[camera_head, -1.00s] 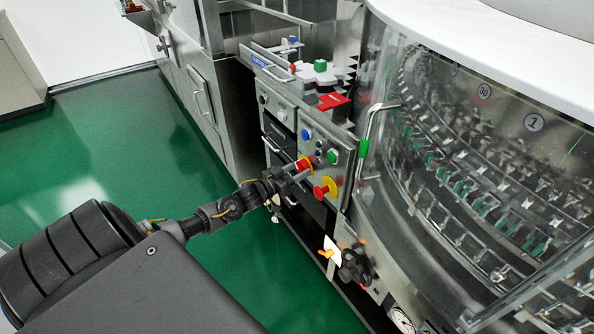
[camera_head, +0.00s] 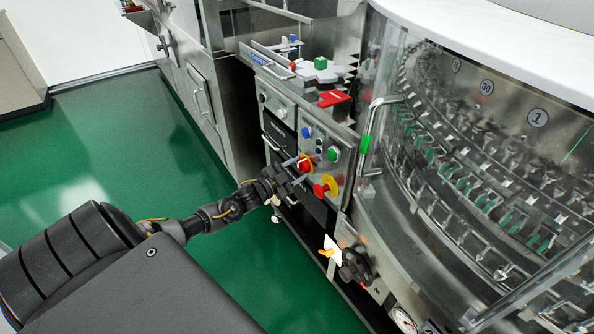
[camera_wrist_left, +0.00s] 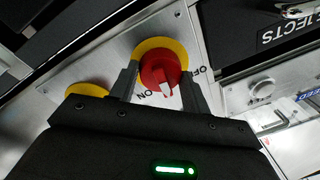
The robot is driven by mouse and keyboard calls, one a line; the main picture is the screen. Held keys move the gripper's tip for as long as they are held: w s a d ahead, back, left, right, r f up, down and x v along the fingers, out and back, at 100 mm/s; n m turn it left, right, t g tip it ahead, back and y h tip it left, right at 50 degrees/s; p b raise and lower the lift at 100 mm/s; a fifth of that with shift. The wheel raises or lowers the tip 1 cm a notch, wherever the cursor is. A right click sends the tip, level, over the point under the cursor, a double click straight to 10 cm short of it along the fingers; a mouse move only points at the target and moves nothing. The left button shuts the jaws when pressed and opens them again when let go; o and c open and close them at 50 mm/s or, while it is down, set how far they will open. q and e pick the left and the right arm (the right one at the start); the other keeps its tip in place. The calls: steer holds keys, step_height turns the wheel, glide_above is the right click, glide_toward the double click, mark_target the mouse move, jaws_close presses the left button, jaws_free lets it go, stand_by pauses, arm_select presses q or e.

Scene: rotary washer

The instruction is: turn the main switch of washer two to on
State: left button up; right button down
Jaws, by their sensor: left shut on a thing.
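The main switch is a red rotary knob (camera_wrist_left: 162,68) on a yellow round plate (camera_wrist_left: 158,46), set in a metal panel. ON and OFF are lettered beside it in the left wrist view. The white mark on the knob points between the two words, closer to ON. My left gripper (camera_head: 297,170) is shut on the knob, one finger on each side, as the left wrist view (camera_wrist_left: 162,80) also shows. In the head view the knob (camera_head: 304,167) is partly hidden by the fingers. My right gripper is not in view.
A second red knob on yellow (camera_head: 321,190) sits just right of the gripper. Blue (camera_head: 306,132) and green (camera_head: 333,154) buttons are above. A black handwheel (camera_head: 356,265) is below right. The large glass-fronted drum (camera_head: 480,160) fills the right; green floor is clear at left.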

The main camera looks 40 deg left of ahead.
arm_select(q)
steer(key=m, duration=0.3)
steer(key=shift+b, duration=0.3)
steer(key=shift+a+m+h+b, duration=0.1)
steer(key=shift+m+h+b, duration=0.55)
steer(key=shift+m, duration=2.15)
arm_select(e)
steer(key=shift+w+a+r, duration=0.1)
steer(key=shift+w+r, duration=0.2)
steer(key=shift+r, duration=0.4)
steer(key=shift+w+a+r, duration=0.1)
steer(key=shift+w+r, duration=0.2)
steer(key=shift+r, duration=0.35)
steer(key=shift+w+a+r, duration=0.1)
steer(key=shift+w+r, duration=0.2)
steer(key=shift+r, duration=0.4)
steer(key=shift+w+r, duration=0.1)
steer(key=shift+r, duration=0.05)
arm_select(q)
steer(key=o, duration=1)
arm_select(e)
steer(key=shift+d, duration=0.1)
arm_select(q)
steer(key=shift+f, duration=0.1)
